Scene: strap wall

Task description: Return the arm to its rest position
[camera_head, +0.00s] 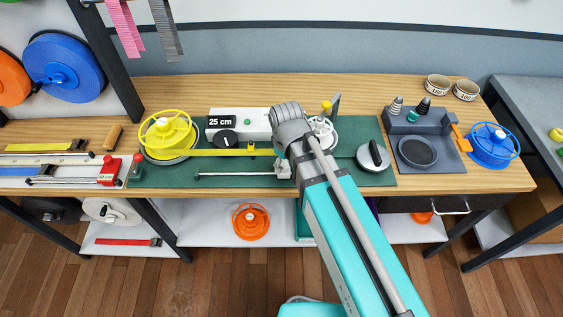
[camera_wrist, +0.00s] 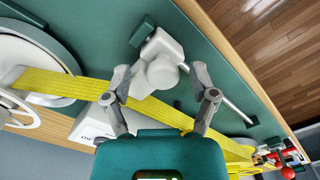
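My arm reaches over the workbench (camera_head: 230,88) from the front right. Its wrist is low above the green mat (camera_head: 180,176), and in the head view my gripper is mostly hidden there. In the wrist view my gripper (camera_wrist: 161,86) is open, with its two fingers well apart. A yellow strap (camera_wrist: 60,84) passes below the fingers; whether they touch it I cannot tell. A white clamp-like part (camera_wrist: 162,58) on a rod is just beyond the fingertips. Nothing is clearly held.
The strap (camera_head: 215,152) runs from a yellow reel (camera_head: 165,133) towards a white reel (camera_head: 325,127) behind my arm. A "25 cm" unit (camera_head: 237,123), a dark grey stand (camera_head: 427,152) and a blue reel (camera_head: 490,146) are nearby. Room is free above the bench and in front.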

